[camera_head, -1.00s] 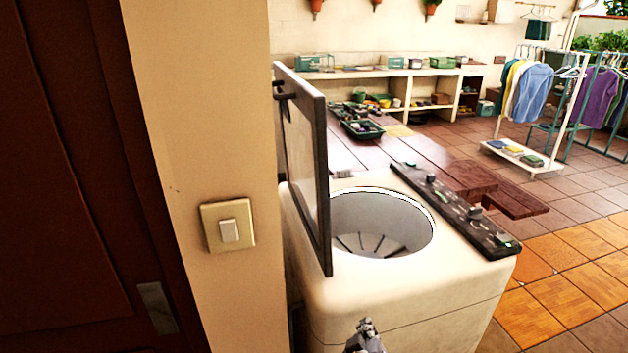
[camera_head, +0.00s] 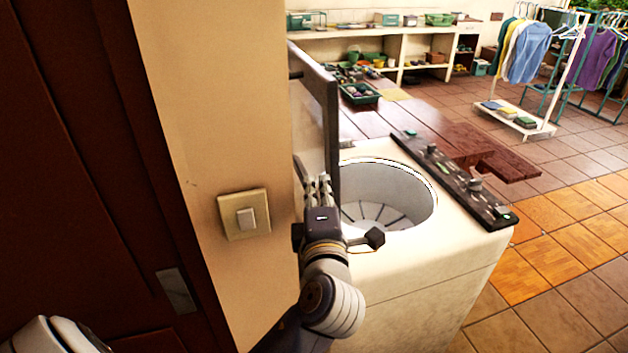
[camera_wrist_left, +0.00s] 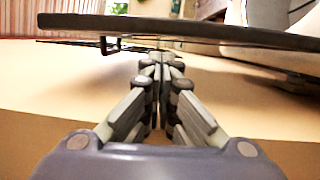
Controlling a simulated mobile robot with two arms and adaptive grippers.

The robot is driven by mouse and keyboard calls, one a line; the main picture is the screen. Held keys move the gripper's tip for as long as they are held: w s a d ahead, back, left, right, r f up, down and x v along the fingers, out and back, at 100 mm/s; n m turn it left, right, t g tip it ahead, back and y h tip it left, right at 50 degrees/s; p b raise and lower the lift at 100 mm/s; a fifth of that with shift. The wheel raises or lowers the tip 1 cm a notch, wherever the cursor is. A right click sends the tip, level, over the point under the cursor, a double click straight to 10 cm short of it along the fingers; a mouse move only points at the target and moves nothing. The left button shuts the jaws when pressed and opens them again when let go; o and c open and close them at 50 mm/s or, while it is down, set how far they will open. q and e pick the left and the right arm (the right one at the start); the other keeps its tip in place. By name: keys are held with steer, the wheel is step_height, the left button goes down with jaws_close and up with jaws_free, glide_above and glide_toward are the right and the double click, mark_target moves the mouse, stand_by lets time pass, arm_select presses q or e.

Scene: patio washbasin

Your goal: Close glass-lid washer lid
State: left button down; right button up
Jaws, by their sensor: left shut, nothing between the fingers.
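The washer (camera_head: 420,275) is a cream top-loader with a round open tub (camera_head: 385,200). Its dark-framed glass lid (camera_head: 331,110) stands upright at the tub's left side, beside the wall. My left gripper (camera_head: 318,183) is shut and empty, between the wall and the lower part of the lid, on the lid's outer side. In the left wrist view the closed fingers (camera_wrist_left: 158,75) point along the lid, and the lid's dark edge (camera_wrist_left: 190,28) crosses above them. I cannot tell whether they touch it. My right gripper is not in view.
A cream wall with a light switch (camera_head: 245,214) stands close on the left, beside a dark door (camera_head: 70,150). A control panel (camera_head: 455,180) runs along the washer's right edge. Clothes racks (camera_head: 540,60) and shelves (camera_head: 400,55) are farther back. Tiled floor at right is open.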

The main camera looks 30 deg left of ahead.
arm_select(q)
steer(key=p+x, duration=0.3)
steer(key=x, duration=0.4)
steer(key=shift+a, duration=0.2)
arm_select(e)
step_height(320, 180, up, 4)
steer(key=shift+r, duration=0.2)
arm_select(q)
steer(key=shift+s, duration=0.1)
